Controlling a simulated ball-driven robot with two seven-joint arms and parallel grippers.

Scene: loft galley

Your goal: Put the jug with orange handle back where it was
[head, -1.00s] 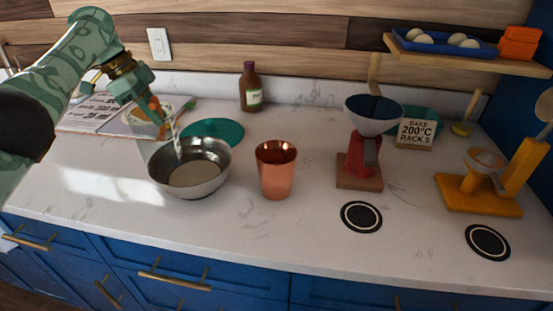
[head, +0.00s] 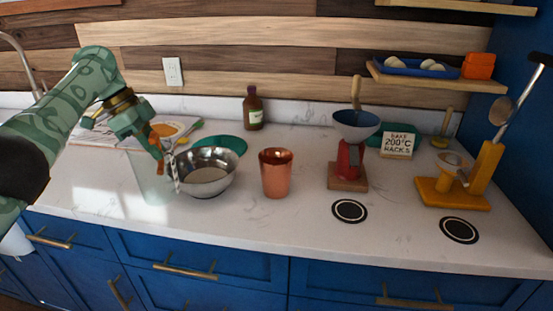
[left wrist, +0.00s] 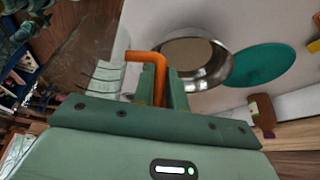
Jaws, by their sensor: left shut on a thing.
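My left gripper (head: 157,150) is shut on the orange handle (left wrist: 150,58) of a clear jug (head: 152,183). The jug's see-through body with its pale marks is faint, just left of the steel bowl (head: 233,172), and seems close to its rim. I cannot tell whether jug and bowl touch, or whether the jug rests on the counter. In the left wrist view the jug's marked wall (left wrist: 103,75) shows left of the handle, and the bowl (left wrist: 215,72) lies beyond the fingers. The bowl holds something beige. My right gripper is not in view.
A teal disc (head: 228,143) lies behind the bowl. A copper cup (head: 276,175) stands right of it, and a brown bottle (head: 253,110) at the back. A red grinder-like device (head: 350,160) and yellow stand (head: 452,193) are farther right. Counter (head: 105,190) in front left is clear.

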